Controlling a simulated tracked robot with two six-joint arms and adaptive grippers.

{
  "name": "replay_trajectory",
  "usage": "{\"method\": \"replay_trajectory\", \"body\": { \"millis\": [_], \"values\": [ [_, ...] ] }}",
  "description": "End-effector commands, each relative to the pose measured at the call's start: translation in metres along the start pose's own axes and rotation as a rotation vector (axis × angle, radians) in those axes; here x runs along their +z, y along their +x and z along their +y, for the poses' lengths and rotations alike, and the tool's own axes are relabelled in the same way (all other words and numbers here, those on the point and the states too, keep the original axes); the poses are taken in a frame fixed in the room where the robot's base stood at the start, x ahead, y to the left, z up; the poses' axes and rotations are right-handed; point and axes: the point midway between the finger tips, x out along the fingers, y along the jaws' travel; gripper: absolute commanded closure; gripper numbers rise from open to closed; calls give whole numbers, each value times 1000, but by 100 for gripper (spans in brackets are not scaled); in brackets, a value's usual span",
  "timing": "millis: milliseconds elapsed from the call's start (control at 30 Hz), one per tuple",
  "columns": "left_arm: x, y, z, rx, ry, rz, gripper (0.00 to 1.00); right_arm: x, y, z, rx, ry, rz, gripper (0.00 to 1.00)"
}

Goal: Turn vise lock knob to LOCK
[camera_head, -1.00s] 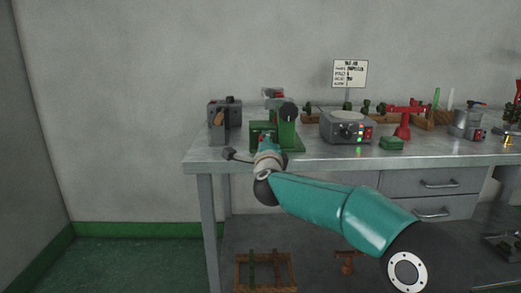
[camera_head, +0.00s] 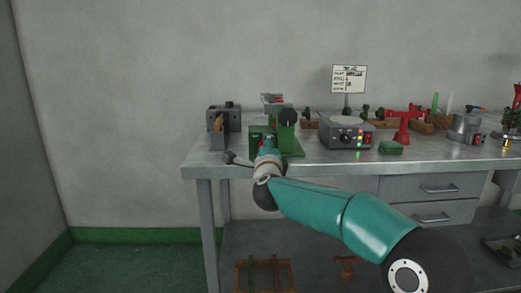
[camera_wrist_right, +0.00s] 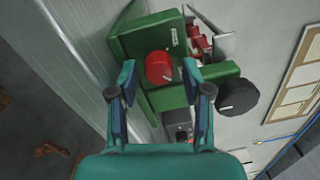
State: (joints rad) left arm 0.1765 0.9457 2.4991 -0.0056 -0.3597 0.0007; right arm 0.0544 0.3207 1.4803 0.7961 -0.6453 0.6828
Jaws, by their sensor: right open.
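The green vise (camera_head: 287,142) stands near the left end of the bench. A black knob (camera_head: 288,117) sits on its upper part. In the right wrist view the vise's green body (camera_wrist_right: 150,36) carries a red knob (camera_wrist_right: 160,67) with a white mark, and the black knob (camera_wrist_right: 238,97) is to its right. My right gripper (camera_wrist_right: 158,73) is open, with its fingertips on either side of the red knob. I cannot tell whether they touch it. In the head view my right gripper (camera_head: 266,146) is at the vise's front and hides the red knob. My left gripper is not in view.
A grey machine (camera_head: 223,122) stands left of the vise. A grey control box (camera_head: 346,133) with lit buttons, a green block (camera_head: 390,148) and a red stand (camera_head: 404,125) are to the right. The metal bench (camera_head: 330,158) has clear surface along its front edge.

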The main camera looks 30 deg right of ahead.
Motion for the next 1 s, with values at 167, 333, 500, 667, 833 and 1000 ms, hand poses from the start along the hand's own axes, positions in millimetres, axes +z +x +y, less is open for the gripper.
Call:
{"method": "replay_trajectory", "body": {
  "millis": [167,333,500,667,833,1000],
  "values": [
    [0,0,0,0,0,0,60,1,-10,4,9,-1,-2,45],
    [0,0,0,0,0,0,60,1,-30,4,8,-2,-3,45],
    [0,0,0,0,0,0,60,1,-54,3,4,0,-3,45],
    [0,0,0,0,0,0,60,1,-71,2,2,0,-1,45],
    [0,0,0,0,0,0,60,1,-78,1,0,0,-1,45],
    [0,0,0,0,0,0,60,1,-78,1,0,0,0,45]
  ]
}}
